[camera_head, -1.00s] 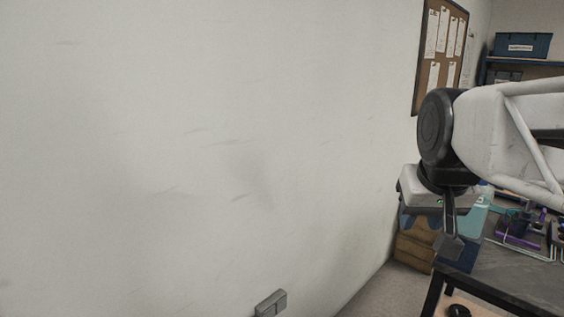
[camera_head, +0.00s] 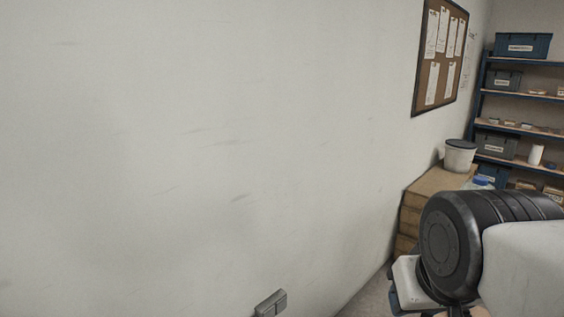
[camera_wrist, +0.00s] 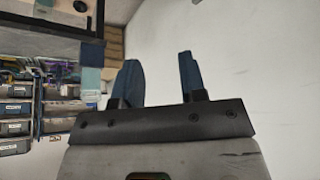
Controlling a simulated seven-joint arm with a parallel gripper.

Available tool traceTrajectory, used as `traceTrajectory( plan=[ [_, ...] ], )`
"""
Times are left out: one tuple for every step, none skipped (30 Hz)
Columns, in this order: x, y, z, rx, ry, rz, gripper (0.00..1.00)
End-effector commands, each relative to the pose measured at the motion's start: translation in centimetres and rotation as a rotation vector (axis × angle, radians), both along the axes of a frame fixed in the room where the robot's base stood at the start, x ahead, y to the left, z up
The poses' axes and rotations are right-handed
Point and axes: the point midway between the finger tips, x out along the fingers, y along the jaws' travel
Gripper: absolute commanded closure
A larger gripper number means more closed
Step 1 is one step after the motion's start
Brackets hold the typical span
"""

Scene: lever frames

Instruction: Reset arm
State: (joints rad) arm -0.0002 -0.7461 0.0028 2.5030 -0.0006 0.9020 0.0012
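My gripper (camera_wrist: 158,80) shows in the wrist view with its two blue fingers apart and nothing between them. The white wall and floor lie beyond the fingers. In the head view, my arm's black joint and white link fill the lower right corner. The fingers are out of sight there, below the frame edge or behind the wrist.
Stacked cardboard boxes (camera_head: 437,187) stand by the wall with a white tub (camera_head: 460,155) on top. A blue shelf (camera_head: 521,95) with bins stands at the back right. A cork board (camera_head: 440,57) hangs on the wall. A grey wall box (camera_head: 271,303) sits low. The left is bare wall.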

Motion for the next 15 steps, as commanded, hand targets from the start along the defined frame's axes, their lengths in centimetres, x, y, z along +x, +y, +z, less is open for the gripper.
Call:
traceTrajectory(
  plan=[
    [0.2, 0.0, -0.6, 0.0, 0.015, -0.001, 0.62],
    [0.3, 0.0, -0.8, 0.0, 0.022, -0.002, 0.62],
    [0.4, -0.1, -1.2, -0.001, 0.032, -0.003, 0.62],
    [0.5, -0.1, -1.5, 0.0, 0.042, -0.004, 0.62],
    [0.5, -0.1, -1.8, 0.0, 0.05, -0.004, 0.62],
    [0.6, -0.1, -2.2, 0.0, 0.062, -0.006, 0.62],
    [0.7, -0.1, -2.5, 0.0, 0.071, -0.006, 0.62],
    [0.8, -0.1, -2.9, -0.001, 0.082, -0.007, 0.62],
    [0.9, -0.2, -3.4, -0.001, 0.096, -0.009, 0.62],
    [0.9, -0.2, -3.8, -0.001, 0.106, -0.009, 0.62],
    [1.0, -0.2, -4.2, -0.002, 0.119, -0.01, 0.62],
    [1.1, -0.2, -4.8, -0.001, 0.134, -0.011, 0.62],
    [1.1, -0.2, -5.1, -0.001, 0.144, -0.012, 0.62],
    [1.2, -0.3, -5.6, -0.002, 0.157, -0.013, 0.62],
    [1.2, -0.3, -6.2, -0.001, 0.172, -0.014, 0.62]
  ],
)
